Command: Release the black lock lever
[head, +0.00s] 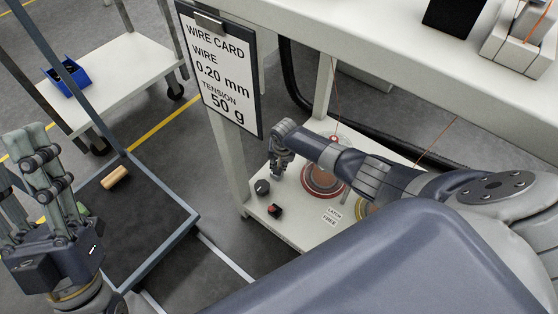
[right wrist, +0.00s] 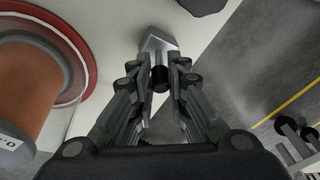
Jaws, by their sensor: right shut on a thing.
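In the right wrist view, my right gripper (right wrist: 160,75) is shut on a small black cylindrical grip, the black lock lever (right wrist: 160,78). It joins a pale grey metal piece (right wrist: 157,43) just beyond the fingertips. In the head view, my right gripper (head: 277,172) points down at the left part of the low white shelf (head: 298,228); the lever is hidden there. A "LATCH FREE" label (head: 332,217) lies on this shelf. My left gripper (head: 24,178) is raised at the far left, open and empty.
A black knob (head: 262,187) and a black-and-red switch (head: 275,211) sit close by. A wire card (head: 222,78) hangs above. A dark tray (head: 137,222) holds a wooden piece (head: 115,177).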

